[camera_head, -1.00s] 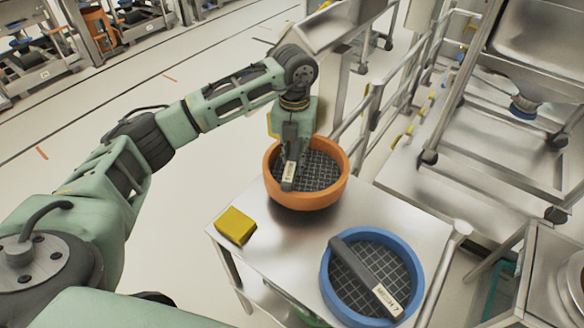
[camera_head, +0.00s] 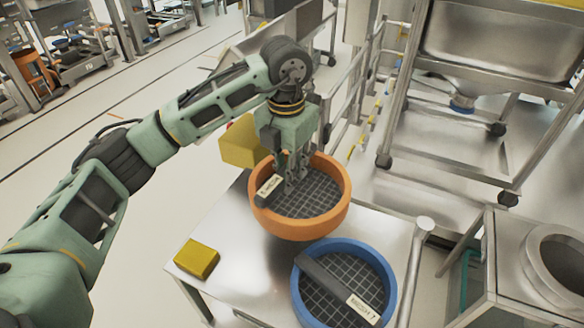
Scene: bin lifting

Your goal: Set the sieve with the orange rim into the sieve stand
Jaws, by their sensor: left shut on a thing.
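The sieve with the orange rim (camera_head: 334,214) has a dark grid mesh and a dark bar with a pale label across it. My left gripper (camera_head: 295,183) reaches down inside the rim and is shut on the sieve at its bar. The sieve is at the back of the metal table (camera_head: 232,224); whether it touches the top is hard to tell. A similar sieve with a blue rim (camera_head: 389,279) lies nearer, in front of it. I cannot pick out the sieve stand with certainty. My right gripper is out of view.
A small yellow block (camera_head: 197,259) lies on the table's left side. A larger yellow thing (camera_head: 243,143) shows behind my gripper. A metal unit with a round opening (camera_head: 560,265) stands at the right. Metal frames and rails (camera_head: 445,120) stand behind; open floor is at the left.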

